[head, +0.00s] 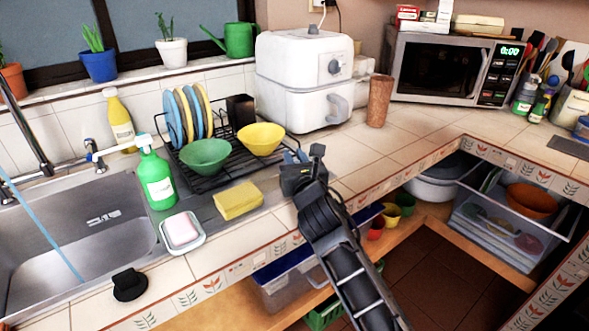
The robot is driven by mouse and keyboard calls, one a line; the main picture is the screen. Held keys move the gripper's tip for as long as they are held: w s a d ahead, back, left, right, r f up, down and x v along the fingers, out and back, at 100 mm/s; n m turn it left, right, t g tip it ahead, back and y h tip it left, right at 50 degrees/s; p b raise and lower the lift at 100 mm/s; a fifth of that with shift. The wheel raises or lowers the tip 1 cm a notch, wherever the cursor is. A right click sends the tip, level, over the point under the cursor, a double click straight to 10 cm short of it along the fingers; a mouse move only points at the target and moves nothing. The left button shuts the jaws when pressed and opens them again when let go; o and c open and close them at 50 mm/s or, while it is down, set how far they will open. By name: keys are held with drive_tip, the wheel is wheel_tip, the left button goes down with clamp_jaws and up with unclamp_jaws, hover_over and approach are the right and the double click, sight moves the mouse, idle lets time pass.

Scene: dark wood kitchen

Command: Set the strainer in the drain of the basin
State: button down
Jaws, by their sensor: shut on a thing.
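The steel basin (112,193) is at the left, and its drain does not show clearly. My gripper (297,158) is over the counter, right of the dish rack and yellow sponge. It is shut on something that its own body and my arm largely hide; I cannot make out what. A dark round thing with a raised part (130,285) lies on the counter in front of the basin. I cannot tell whether it is the strainer.
A green soap bottle (157,178), soap dish (183,233) and sponge (238,200) stand between basin and gripper. Behind them is a dish rack (190,158) with bowls and plates. A faucet (25,125) and a thin blue streak (45,232) cross the basin's left side.

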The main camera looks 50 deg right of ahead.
drive_tip(key=shift+f, duration=1)
drive_tip(key=shift+f+b, duration=0.2)
drive_tip(key=shift+b, duration=0.1)
drive_tip(key=c, duration=1)
unclamp_jaws()
drive_tip(key=shift+r, duration=0.2)
drive_tip(key=v, duration=1.2)
drive_tip(key=shift+b, duration=0.4)
